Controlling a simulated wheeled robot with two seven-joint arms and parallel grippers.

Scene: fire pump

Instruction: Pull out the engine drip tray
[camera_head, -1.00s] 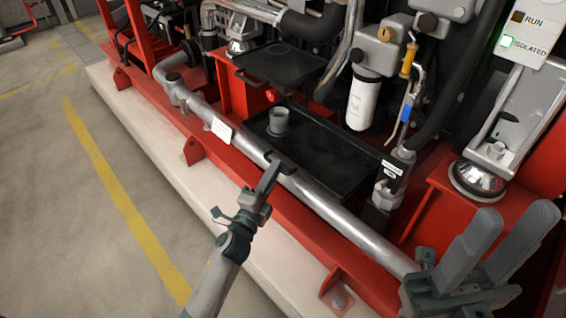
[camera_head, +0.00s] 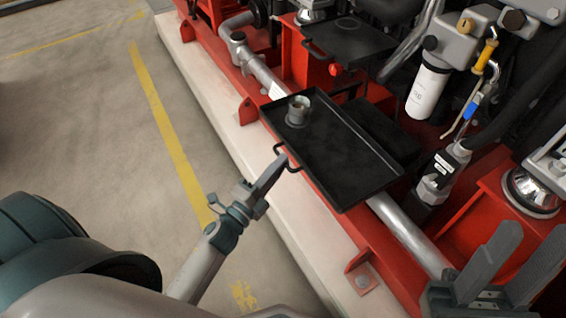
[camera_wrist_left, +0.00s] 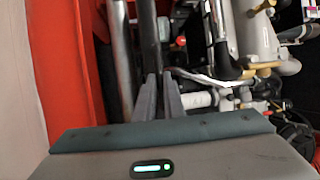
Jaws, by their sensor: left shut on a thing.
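The engine drip tray (camera_head: 340,160) is a shallow black rectangular tray in the head view. It lies across the silver pipe and the red rail, with its front edge out over the pale plinth. A grey-green cup (camera_head: 298,110) stands upright near its far left corner. My left gripper (camera_head: 283,162) is shut on the tray's front handle (camera_head: 284,153). In the left wrist view the two fingers (camera_wrist_left: 161,92) are close together against a dark bar; the handle is hard to make out there. My right gripper (camera_head: 512,245) is open and empty at the lower right.
A second black tray (camera_head: 350,40) with a handle sits higher up behind. The silver pipe (camera_head: 405,228) runs beneath the drip tray. A white filter (camera_head: 428,90) and a valve with yellow and blue grips (camera_head: 484,70) stand at the right. The floor (camera_head: 95,120) in front is clear.

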